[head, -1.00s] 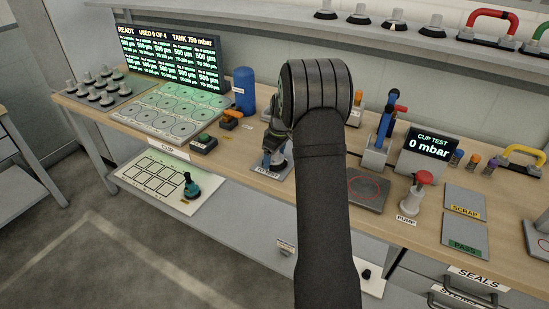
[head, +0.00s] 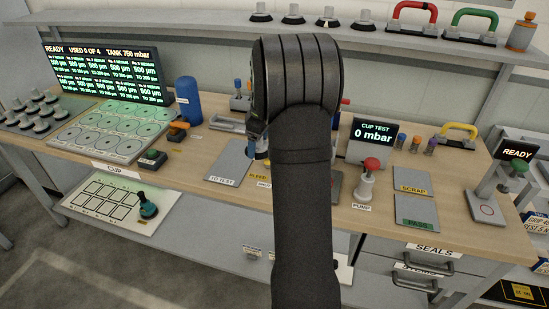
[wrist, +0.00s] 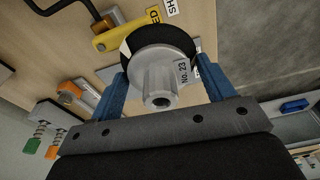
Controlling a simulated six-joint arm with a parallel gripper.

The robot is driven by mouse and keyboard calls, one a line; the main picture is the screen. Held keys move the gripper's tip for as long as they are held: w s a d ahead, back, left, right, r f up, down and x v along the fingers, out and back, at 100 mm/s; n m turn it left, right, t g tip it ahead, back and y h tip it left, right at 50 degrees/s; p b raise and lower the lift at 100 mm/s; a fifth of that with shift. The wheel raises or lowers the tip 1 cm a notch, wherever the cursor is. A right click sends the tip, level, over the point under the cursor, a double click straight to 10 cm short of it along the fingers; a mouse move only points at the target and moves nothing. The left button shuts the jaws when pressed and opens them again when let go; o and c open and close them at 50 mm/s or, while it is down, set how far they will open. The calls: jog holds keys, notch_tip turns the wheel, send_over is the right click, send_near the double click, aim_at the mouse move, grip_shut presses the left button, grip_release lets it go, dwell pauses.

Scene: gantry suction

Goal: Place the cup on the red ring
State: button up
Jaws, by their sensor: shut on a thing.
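The cup (wrist: 158,72) is a pale suction cup with a dark rim and a "No. 23" label. In the wrist view it sits between the two blue fingers of my gripper (wrist: 163,82), which is shut on it. In the head view my gripper (head: 257,150) is mostly hidden behind my arm, and the cup cannot be made out there. A dark plate (head: 337,186) left of the pump is largely covered by my arm; its ring is hidden now. Another plate with a small reddish ring (head: 487,211) lies at the right, under the "READY" station.
The "TO TEST" pad (head: 227,161) is bare. The red-topped pump (head: 368,180) and the CUP TEST screen (head: 375,134) stand right of my arm. SCRAP (head: 413,182) and PASS (head: 416,213) pads are clear.

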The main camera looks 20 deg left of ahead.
jog(key=w+d+n, duration=0.1)
jog(key=w+d, duration=0.1)
jog(key=d, duration=1.7)
jog(key=f, duration=0.5)
jog(key=shift+d, duration=0.4)
jog(key=shift+f, duration=2.2)
jog(key=shift+f, duration=0.15)
jog(key=o, duration=1)
jog(key=shift+o, duration=0.2)
notch_tip(320, 180, up, 12)
jog(key=d, duration=0.1)
jog(key=shift+d, duration=0.4)
